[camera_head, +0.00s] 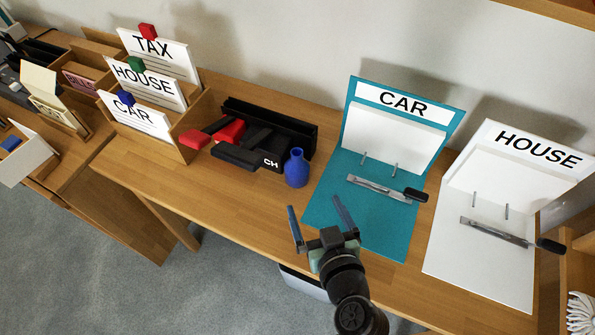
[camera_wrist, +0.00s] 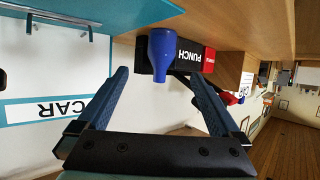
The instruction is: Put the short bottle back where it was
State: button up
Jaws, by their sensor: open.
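The short bottle (camera_head: 296,169) is blue, round-bodied and narrow-necked. It stands upright on the wooden table, just right of the black punch and left of the teal CAR folder. It also shows in the upside-down wrist view (camera_wrist: 161,50), lined up between my fingers. My gripper (camera_head: 315,210) is open and empty, on the near side of the bottle and apart from it. Its two blue fingers also show in the wrist view (camera_wrist: 160,76), spread wide, with the bottle beyond their tips.
A black punch (camera_head: 245,156), a red stapler-like item (camera_head: 228,131) and a black tray (camera_head: 290,124) are close behind and left of the bottle. The teal CAR folder (camera_head: 325,205) and white HOUSE folder (camera_head: 450,262) lie right. A wooden card holder (camera_head: 196,122) stands left. Bare tabletop (camera_head: 240,205) lies in front.

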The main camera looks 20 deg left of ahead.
aim_at(300, 177)
jog(key=x, duration=1.2)
jog(key=shift+w+a+f+p, duration=0.15)
jog(key=shift+a+f+p, duration=0.05)
jog(key=shift+a+p, duration=0.1)
jog(key=c, duration=1.5)
jog(key=shift+r, duration=0.2)
grip_shut()
